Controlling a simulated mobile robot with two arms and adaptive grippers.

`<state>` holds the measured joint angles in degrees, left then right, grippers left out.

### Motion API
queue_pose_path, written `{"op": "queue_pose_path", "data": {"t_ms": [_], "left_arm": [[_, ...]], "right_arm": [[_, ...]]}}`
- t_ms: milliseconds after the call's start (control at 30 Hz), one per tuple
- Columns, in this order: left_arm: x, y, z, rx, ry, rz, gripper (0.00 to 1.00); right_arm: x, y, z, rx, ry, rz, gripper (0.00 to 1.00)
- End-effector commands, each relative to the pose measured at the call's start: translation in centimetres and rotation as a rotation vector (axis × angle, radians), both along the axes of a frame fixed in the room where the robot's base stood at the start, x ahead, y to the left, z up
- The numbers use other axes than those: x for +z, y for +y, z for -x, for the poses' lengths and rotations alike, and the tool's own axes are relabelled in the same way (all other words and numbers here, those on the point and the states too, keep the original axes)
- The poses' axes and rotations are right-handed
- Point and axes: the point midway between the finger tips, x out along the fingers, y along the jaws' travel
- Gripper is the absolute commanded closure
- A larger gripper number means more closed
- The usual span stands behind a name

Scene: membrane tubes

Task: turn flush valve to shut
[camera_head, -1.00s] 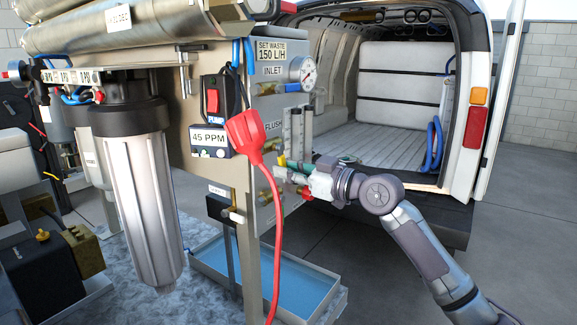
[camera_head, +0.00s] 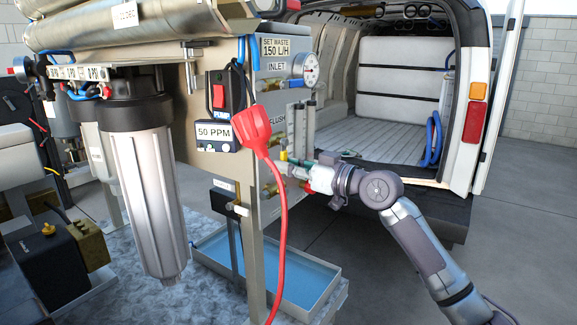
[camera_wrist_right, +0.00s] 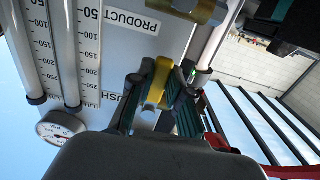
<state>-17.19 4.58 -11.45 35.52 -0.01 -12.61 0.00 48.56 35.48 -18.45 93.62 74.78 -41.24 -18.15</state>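The flush valve's yellow handle (camera_wrist_right: 158,78) shows in the right wrist view, beside the partly covered FLUSH label. In the head view the handle (camera_head: 284,156) is a small yellow patch on the panel's right side. My right gripper (camera_wrist_right: 156,95) has one finger on each side of this handle and looks closed on it. In the head view the right gripper (camera_head: 295,169) reaches in from the right; its fingertips are small and partly hidden. The valve body is mostly hidden behind the fingers. My left gripper is not in view.
A red plug (camera_head: 249,126) with a hanging red cord is just left of my right gripper. A gauge (camera_head: 305,69) and flow tubes (camera_head: 300,128) are above it. A water tray (camera_head: 327,289) lies below. The meter (camera_head: 217,134) reads 50 PPM. Open floor is at right.

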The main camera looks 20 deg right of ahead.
Motion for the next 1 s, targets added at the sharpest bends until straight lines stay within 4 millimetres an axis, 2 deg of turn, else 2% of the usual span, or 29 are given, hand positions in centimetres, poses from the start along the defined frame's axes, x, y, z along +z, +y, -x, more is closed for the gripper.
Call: {"op": "queue_pose_path", "data": {"t_ms": [33, 167, 567, 667, 1000], "left_arm": [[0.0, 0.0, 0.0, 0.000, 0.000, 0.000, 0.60], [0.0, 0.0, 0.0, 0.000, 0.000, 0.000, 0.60], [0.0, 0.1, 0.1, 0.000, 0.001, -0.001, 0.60], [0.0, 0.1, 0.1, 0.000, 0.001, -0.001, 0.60], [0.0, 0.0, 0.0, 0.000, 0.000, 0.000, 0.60]], "right_arm": [[0.1, 0.0, 0.0, 0.001, 0.001, -0.007, 0.78], [0.1, 0.0, 0.0, 0.001, 0.000, -0.005, 0.56], [0.0, -0.5, 0.5, -0.001, 0.000, -0.001, 0.56], [-0.1, -1.4, 1.7, -0.002, 0.000, 0.000, 0.56], [-0.1, -5.7, 7.3, -0.001, 0.002, 0.001, 0.56]]}}
